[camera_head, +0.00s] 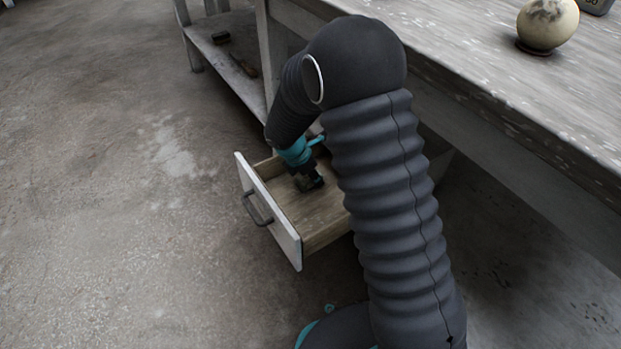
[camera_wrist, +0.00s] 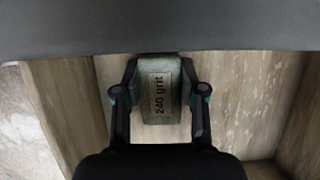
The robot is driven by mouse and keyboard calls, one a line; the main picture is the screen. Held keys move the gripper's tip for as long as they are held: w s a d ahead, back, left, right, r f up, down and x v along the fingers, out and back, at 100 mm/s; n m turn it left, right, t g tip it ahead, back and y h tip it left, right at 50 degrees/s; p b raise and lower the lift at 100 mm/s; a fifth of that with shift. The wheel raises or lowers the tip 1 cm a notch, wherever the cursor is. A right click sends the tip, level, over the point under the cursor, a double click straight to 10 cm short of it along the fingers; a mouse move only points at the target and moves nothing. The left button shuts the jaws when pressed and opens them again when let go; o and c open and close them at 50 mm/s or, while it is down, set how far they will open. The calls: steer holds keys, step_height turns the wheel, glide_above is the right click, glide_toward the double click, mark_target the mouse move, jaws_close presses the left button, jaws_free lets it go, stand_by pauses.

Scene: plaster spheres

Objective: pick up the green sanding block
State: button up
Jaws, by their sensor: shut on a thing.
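The green sanding block (camera_wrist: 158,88) shows in the wrist view as a grey-green block with a label reading "240 grit". My gripper (camera_wrist: 160,92) is shut on it, with one finger on each side. In the head view my gripper (camera_head: 308,182) reaches down into the open drawer (camera_head: 325,235), and my arm hides part of the drawer. I cannot make out the block clearly in the head view. I cannot tell whether the block touches the drawer floor.
The drawer's white front (camera_head: 268,212) with its grey handle (camera_head: 257,208) stands pulled out from under the workbench (camera_head: 480,50). A plaster sphere (camera_head: 546,22) rests on the bench top. A lower shelf (camera_head: 225,55) holds small items. The floor at left is clear.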

step_height(320, 180, up, 18)
steer(key=p, duration=0.3)
stand_by(0.3)
steer(key=o, duration=0.5)
steer(key=c, duration=0.6)
stand_by(0.4)
